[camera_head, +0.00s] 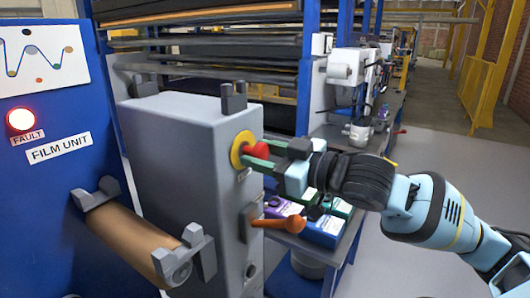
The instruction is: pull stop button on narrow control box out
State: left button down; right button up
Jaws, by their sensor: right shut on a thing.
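The narrow grey control box (178,150) stands in the middle-left of the head view. On its right-hand face is the red stop button (259,150) with a yellow ring (238,150) around its base. My right gripper (263,157) comes in from the right and is shut on the stop button, with its green-tipped fingers at the red head. Part of the button is hidden by the fingers. My left gripper is not in view.
A brown roller (128,238) sits in brackets at the lower left. A blue panel with a lit red fault lamp (20,120) stands left. Colored boxes (322,230) lie on a bench behind.

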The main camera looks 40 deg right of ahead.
jog(key=o, duration=1.1)
jog(key=shift+o, duration=1.4)
jog(key=shift+s+d, duration=0.1)
jog(key=shift+s, duration=0.1)
jog(key=shift+w, duration=0.1)
